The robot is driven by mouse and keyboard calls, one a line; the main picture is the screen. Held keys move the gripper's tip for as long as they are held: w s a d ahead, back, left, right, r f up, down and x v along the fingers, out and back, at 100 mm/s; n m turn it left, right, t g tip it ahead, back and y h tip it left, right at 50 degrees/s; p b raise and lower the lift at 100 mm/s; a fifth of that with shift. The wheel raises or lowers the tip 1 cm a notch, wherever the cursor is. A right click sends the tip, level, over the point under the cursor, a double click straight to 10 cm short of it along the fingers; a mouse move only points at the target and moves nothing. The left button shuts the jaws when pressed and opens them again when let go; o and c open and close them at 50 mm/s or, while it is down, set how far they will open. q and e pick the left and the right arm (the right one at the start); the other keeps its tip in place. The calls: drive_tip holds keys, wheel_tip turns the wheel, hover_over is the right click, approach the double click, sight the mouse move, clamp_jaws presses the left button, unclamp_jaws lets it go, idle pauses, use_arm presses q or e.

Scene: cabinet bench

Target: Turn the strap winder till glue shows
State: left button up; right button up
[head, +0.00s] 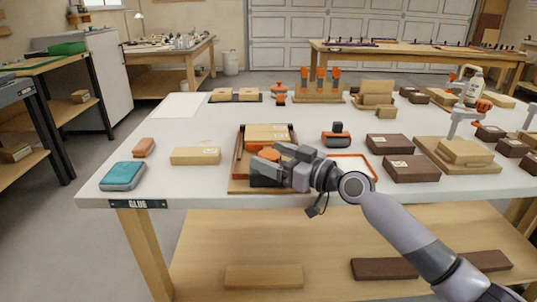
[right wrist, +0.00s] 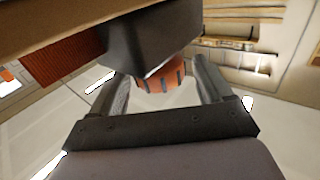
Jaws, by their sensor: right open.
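The strap winder shows as a dark housing (right wrist: 150,42) with a ridged orange knob (right wrist: 165,84) in the right wrist view. In the head view its orange top (head: 265,155) shows at the near edge of a wooden clamping board, largely behind my gripper. A strap frame around a pale wooden block (head: 268,133) sits on this board. My right gripper (head: 268,165) is open, its two fingers on either side of the knob; I cannot tell whether they touch it. No glue line can be made out. My left gripper is not in view.
A pale block (head: 195,156), a teal case (head: 122,176) and a reddish block (head: 144,147) lie to the left on the white bench (head: 215,185). An orange-rimmed tray (head: 365,162), a black-and-orange tool (head: 337,136) and dark boxes (head: 412,168) lie to the right.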

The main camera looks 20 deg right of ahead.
drive_tip(key=shift+w+a, duration=0.45)
drive_tip(key=shift+w, duration=0.1)
drive_tip(key=c, duration=1)
drive_tip(key=shift+o, duration=0.2)
drive_tip(key=m+h+p, duration=0.1)
drive_tip(key=p, duration=0.3)
drive_tip(key=m+t+h+p, duration=0.1)
drive_tip(key=p, duration=0.3)
drive_tip(key=shift+d+r+t+h, duration=0.1)
drive_tip(key=shift+r+t+h, duration=0.2)
drive_tip(key=shift+r+h, duration=0.1)
drive_tip(key=m+t+h+p, duration=0.1)
drive_tip(key=m+h+p, duration=0.1)
drive_tip(key=p, duration=0.6)
drive_tip(key=shift+r+h, duration=0.15)
drive_tip(key=shift+h, duration=0.45)
drive_tip(key=shift+w+m+t+h+p, duration=0.1)
drive_tip(key=shift+m+t+h+p, duration=0.2)
drive_tip(key=shift+m+h+p, duration=0.45)
drive_tip(key=shift+f+h+p, duration=0.25)
drive_tip(key=shift+f+p, duration=0.05)
drive_tip(key=shift+p, duration=0.5)
